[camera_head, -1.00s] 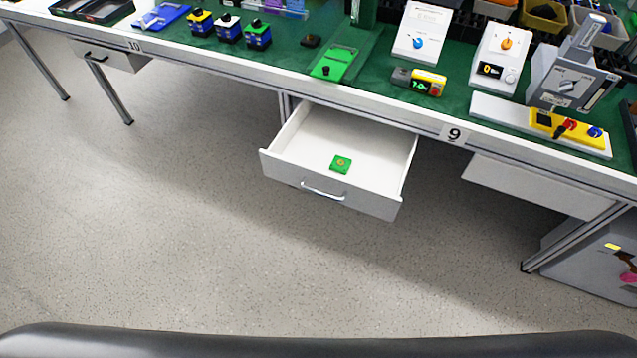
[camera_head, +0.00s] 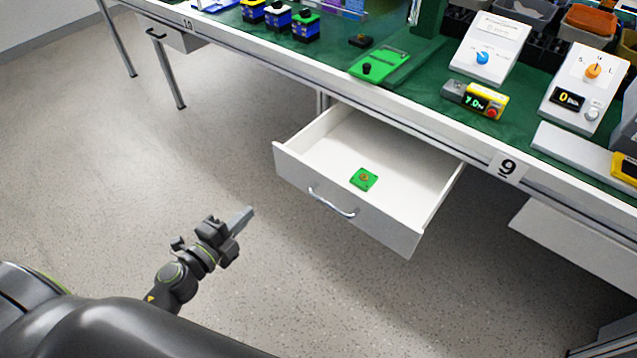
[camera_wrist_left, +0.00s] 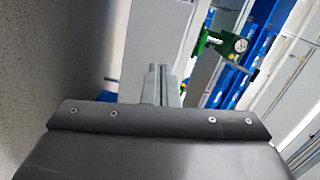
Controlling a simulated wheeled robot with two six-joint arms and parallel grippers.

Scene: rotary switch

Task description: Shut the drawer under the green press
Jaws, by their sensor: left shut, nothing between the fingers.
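The white drawer (camera_head: 395,228) under the bench hangs open, with a metal bar handle (camera_head: 333,203) on its front. A small green square piece (camera_head: 363,179) with a round centre lies inside it. The green press (camera_head: 384,65) stands on the bench above the drawer; its top is cut off in the head view. A green device with a round dial (camera_wrist_left: 226,44) shows in the left wrist view. My left gripper (camera_head: 246,214) is shut and empty, over the floor to the left of the drawer front and apart from it. My right gripper is not in view.
Another drawer (camera_head: 165,36) sits at the far left. Instruments, including a white box with a blue knob (camera_head: 487,48), stand on the bench. The floor before the drawer is clear.

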